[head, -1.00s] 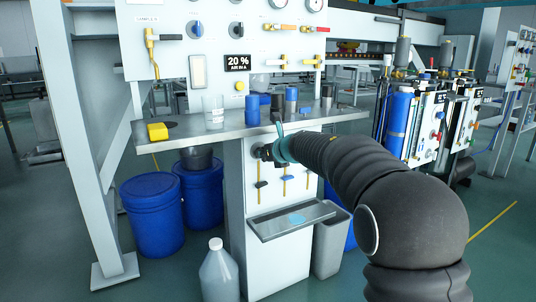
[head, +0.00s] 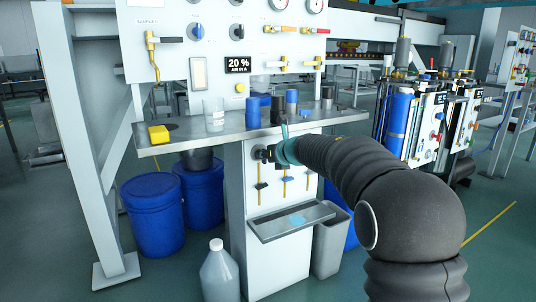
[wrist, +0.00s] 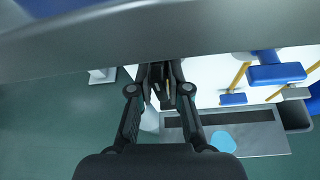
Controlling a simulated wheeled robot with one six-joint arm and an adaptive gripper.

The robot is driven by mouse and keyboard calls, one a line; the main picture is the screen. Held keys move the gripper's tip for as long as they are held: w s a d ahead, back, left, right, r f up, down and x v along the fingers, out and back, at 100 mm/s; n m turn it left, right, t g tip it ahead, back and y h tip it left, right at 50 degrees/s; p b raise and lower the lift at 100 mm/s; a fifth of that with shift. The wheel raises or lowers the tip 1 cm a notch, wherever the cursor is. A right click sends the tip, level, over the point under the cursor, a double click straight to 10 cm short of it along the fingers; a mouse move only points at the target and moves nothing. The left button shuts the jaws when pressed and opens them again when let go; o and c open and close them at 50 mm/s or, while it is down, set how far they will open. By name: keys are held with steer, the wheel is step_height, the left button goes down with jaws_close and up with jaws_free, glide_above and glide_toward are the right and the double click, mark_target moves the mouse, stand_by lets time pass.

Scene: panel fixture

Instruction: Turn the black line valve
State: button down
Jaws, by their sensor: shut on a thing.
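My gripper (head: 263,154) is at the upper left of the white lower panel (head: 270,215), just under the shelf. In the wrist view my gripper (wrist: 166,92) has its fingers close together around a small dark piece with a brass-coloured bit. This looks like the black line valve, but the fingers hide most of it, so its handle angle cannot be told. Beside it are yellow lines with blue handles; a large blue handle (wrist: 276,74) and a smaller blue handle (wrist: 233,99) lie to the right in the wrist view.
The metal shelf (head: 190,138) runs close above my gripper and carries cups and a yellow block (head: 158,134). A small tray (head: 290,222) juts from the panel below. Blue drums (head: 153,215) and a white jug (head: 219,272) stand on the floor.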

steer(key=shift+w+d+r+m, duration=0.1)
steer(key=shift+d+m, duration=0.1)
steer(key=shift+m, duration=0.2)
stand_by(1.0)
steer(key=c, duration=1.2)
jaws_free()
steer(key=shift+d, duration=0.1)
steer(key=shift+a+y, duration=0.2)
steer(key=shift+y, duration=0.1)
steer(key=v, duration=1.2)
